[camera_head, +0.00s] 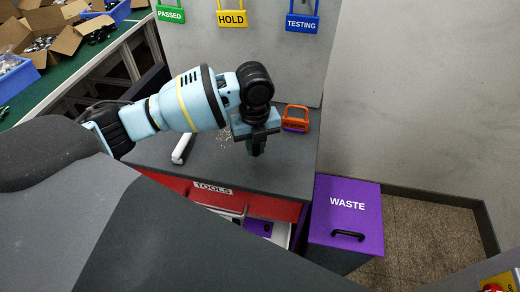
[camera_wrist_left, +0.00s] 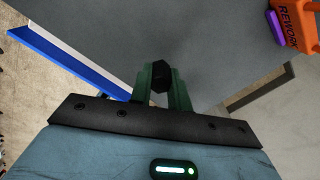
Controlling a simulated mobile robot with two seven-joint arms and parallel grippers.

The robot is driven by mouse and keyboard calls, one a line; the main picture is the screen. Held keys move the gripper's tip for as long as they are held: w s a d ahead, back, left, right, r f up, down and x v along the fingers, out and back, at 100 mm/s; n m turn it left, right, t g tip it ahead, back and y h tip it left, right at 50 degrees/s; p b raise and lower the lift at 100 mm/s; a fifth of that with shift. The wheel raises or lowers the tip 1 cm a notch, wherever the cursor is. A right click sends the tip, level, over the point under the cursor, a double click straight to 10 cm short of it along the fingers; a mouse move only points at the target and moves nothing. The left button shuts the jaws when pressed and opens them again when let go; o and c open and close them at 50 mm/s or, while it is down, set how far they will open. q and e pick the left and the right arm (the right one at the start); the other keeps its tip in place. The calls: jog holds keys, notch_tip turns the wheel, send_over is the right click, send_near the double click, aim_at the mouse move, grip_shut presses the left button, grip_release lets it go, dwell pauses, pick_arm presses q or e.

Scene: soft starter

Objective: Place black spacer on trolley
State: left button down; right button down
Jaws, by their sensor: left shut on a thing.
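My left gripper (camera_head: 257,149) points down over the grey top of the red-fronted trolley (camera_head: 285,178), which has a drawer labelled TOOLS. In the left wrist view, its green fingers (camera_wrist_left: 161,92) are shut on the black spacer (camera_wrist_left: 159,72), a small dark six-sided piece. The spacer is hidden in the head view. The gap between the spacer and the grey surface below cannot be judged. My right gripper is not in view.
An orange REWORK padlock (camera_wrist_left: 292,22) is right of the gripper. A white bar (camera_head: 183,148) lies left on the trolley top. The drawer is partly open. A purple WASTE bin (camera_head: 350,193) stands at right. PASSED, HOLD and TESTING padlocks hang behind. A green bench (camera_head: 85,52) holds boxes.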

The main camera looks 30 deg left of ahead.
aim_at(260, 159)
pick_arm(q)
jog(key=shift+w+d, duration=0.1)
jog(key=shift+w, duration=0.35)
jog(key=shift+w, duration=0.35)
jog(key=shift+f, duration=1.8)
jog(key=shift+f, duration=0.2)
jog(key=c, duration=1.3)
grip_release()
jog(key=shift+r, duration=0.1)
notch_tip(260, 159, up, 12)
jog(key=shift+r+p, duration=0.1)
jog(key=shift+p, duration=0.2)
